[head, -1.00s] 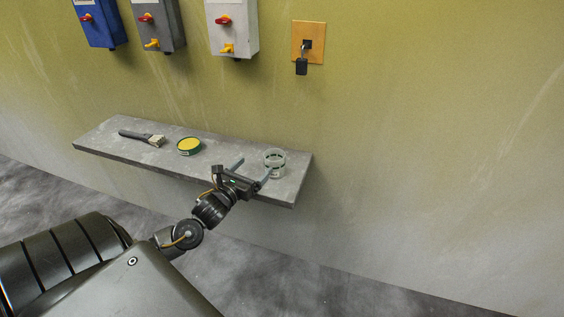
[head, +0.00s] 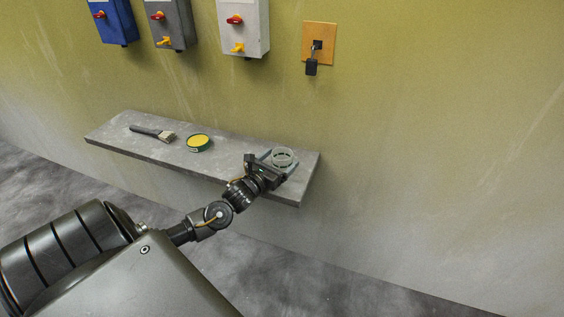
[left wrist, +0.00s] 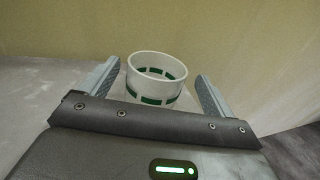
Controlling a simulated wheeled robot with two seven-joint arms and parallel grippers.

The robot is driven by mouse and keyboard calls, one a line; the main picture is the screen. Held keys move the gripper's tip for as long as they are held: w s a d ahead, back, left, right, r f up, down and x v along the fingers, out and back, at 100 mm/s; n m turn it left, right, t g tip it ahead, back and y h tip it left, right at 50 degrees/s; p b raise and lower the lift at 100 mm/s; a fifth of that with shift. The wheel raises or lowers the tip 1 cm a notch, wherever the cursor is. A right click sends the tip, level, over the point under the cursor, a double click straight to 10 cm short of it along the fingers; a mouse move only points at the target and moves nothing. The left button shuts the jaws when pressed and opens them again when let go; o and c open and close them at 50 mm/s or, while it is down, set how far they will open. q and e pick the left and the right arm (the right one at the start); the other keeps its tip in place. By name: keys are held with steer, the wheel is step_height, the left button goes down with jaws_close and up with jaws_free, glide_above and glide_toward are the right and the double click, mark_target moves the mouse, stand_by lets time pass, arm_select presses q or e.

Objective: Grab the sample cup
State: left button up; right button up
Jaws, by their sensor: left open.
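The sample cup (head: 283,155) is a clear, pale cup with dark green marks, standing upright near the right end of the grey shelf (head: 235,172). In the left wrist view the cup (left wrist: 156,82) sits between the two fingers, with a gap on each side. My left gripper (head: 280,160) is open around the cup, its body in front of the cup's lower part. The open fingers also show in the left wrist view (left wrist: 158,85). My right gripper is not in view.
A green tin with a yellow top (head: 198,143) and a paintbrush (head: 153,133) lie on the shelf to the left. Above, on the wall, are a blue box (head: 112,22), a grey box (head: 170,25), a white box (head: 243,28) and an orange plate with a padlock (head: 318,45).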

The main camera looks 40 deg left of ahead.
mark_target(285, 154)
arm_select(q)
steer(key=w, duration=0.4)
steer(key=shift+a+p, duration=0.3)
steer(key=shift+p, duration=0.1)
steer(key=c, duration=1.1)
